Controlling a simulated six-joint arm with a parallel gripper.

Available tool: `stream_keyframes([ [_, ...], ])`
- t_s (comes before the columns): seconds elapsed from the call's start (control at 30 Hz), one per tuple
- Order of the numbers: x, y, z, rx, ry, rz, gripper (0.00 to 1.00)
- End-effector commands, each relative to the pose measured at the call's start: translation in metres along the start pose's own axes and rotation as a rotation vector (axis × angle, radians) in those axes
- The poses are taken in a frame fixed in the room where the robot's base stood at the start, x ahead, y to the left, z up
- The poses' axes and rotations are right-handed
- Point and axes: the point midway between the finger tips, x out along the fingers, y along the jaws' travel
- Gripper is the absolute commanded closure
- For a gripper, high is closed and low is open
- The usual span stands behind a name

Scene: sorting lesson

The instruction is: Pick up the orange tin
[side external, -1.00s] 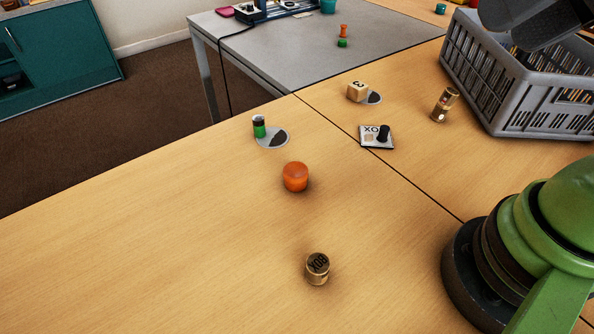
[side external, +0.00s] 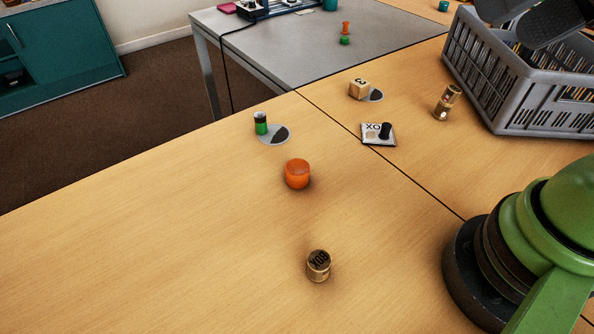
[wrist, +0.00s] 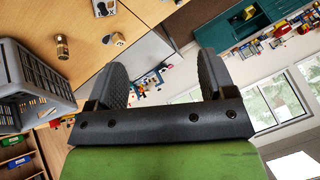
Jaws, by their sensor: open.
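The orange tin (side external: 297,174) stands upright on the wooden table in the middle of the side external view. It looks round and squat, with clear table around it. I cannot make it out in the wrist view. My gripper (wrist: 163,68) is open and empty in the wrist view, its two dark fingers wide apart. In the side external view the dark fingers of my gripper (side external: 545,22) show at the top right, above the grey crate and well away from the orange tin.
Behind are a green-and-dark cylinder (side external: 261,123), a white XO tile (side external: 371,131) with a black peg, a wooden block (side external: 359,89) and a brass-coloured cylinder (side external: 447,102). The grey crate (side external: 500,105) stands at right.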

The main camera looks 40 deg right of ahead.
Motion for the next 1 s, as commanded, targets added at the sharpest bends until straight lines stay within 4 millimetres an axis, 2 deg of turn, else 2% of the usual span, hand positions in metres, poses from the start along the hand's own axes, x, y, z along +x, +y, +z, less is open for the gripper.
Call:
stream_keyframes([
  [0.17, 0.016, -0.011, -0.021, 0.006, -0.081, 0.031, 0.23],
  [0.27, 0.038, -0.022, -0.039, 0.012, -0.150, 0.063, 0.23],
  [0.4, 0.078, -0.038, -0.058, 0.014, -0.242, 0.116, 0.23],
  [0.53, 0.124, -0.050, -0.065, 0.011, -0.321, 0.171, 0.23],
  [0.67, 0.177, -0.060, -0.061, 0.002, -0.395, 0.232, 0.23],
  [0.8, 0.232, -0.065, -0.045, -0.011, -0.461, 0.296, 0.23],
  [0.9, 0.262, -0.065, -0.032, -0.018, -0.494, 0.333, 0.23],
  [1.0, 0.282, -0.063, -0.022, -0.025, -0.514, 0.359, 0.23],
])
